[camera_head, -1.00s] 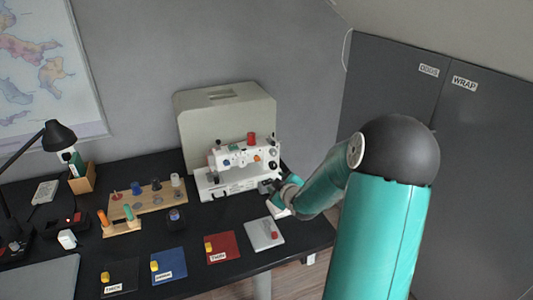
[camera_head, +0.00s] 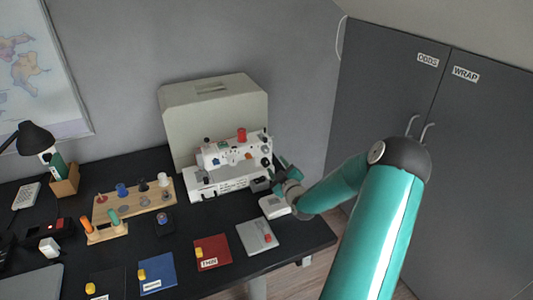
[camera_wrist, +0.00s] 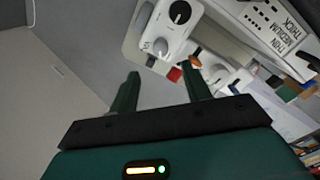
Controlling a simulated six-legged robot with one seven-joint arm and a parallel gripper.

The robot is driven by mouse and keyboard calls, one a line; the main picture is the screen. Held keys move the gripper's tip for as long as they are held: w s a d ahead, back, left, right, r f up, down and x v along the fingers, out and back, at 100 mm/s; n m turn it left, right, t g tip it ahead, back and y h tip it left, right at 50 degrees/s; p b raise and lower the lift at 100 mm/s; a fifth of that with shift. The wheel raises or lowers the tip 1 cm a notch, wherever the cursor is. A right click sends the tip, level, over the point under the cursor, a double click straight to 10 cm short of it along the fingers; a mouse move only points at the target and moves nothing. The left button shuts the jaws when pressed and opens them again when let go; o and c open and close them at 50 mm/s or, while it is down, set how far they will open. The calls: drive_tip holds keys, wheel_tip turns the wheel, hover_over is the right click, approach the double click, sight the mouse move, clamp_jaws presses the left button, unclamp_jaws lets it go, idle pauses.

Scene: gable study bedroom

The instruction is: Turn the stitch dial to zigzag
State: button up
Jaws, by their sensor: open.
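The white sewing machine (camera_head: 228,168) stands upright on the black table in front of its beige cover. In the wrist view, its white end (camera_wrist: 178,28) carries a black dial (camera_wrist: 180,12) and a smaller grey knob (camera_wrist: 160,46) with marks too small to read. I cannot tell which is the stitch dial or its setting. My gripper (camera_wrist: 160,82) is open and empty; its dark green fingers point toward that end, apart from both knobs. In the head view my gripper (camera_head: 281,174) is just right of the machine, its fingertips hard to see.
The beige cover (camera_head: 215,112) stands close behind the machine. A white pad (camera_head: 273,207) lies below my gripper. A wooden spool rack (camera_head: 133,200) is to the left, and red (camera_head: 213,251) and blue (camera_head: 156,274) cards lie in front. Grey cabinet doors (camera_head: 385,95) stand right.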

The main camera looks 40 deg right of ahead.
sight(266, 151)
drive_tip(key=x, duration=0.9)
drive_tip(key=shift+w+r, duration=0.1)
drive_tip(key=shift+w, duration=0.15)
drive_tip(key=c, duration=1)
